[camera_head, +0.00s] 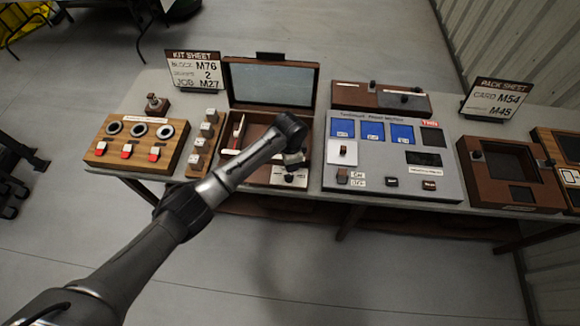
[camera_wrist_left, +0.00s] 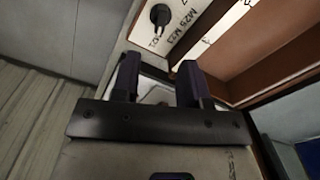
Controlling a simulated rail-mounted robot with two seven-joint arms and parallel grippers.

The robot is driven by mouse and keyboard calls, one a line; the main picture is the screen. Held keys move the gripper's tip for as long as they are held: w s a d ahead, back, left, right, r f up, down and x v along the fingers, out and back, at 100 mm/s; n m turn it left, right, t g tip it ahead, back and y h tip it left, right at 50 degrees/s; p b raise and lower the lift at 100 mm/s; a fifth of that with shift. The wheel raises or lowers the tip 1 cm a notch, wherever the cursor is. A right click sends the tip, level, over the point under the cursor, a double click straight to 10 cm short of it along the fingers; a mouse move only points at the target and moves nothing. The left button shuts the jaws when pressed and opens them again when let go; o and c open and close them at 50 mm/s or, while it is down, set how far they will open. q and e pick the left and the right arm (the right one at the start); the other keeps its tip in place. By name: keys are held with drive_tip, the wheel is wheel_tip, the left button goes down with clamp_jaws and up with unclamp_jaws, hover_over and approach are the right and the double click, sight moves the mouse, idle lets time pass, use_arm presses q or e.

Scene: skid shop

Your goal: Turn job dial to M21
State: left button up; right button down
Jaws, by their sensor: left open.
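The job dial is a small black knob (camera_wrist_left: 160,15) on a white plate (camera_wrist_left: 178,28) printed with M-numbers, among them what look like M25 and M23. In the head view the plate (camera_head: 290,180) lies at the front right of the open brown case. Where the knob points is too small to tell. My left gripper (camera_head: 296,160) hangs just above and behind the plate. In the wrist view its two dark fingers (camera_wrist_left: 156,82) are apart with nothing gripped, and the knob lies beyond their tips, apart from them. My right gripper is not in view.
The open case (camera_head: 317,90) has a raised lid. A wooden box with red switches (camera_head: 127,151) stands left, a grey panel with blue screens (camera_head: 445,185) right. The kit sheet (camera_head: 194,70) seems to read JOB M27. A pack sheet (camera_head: 496,97) stands at the back right.

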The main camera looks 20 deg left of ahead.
use_arm(q)
wheel_tip(320, 180, up, 5)
drive_tip(key=shift+f, duration=0.1)
idle(0.5)
idle(0.3)
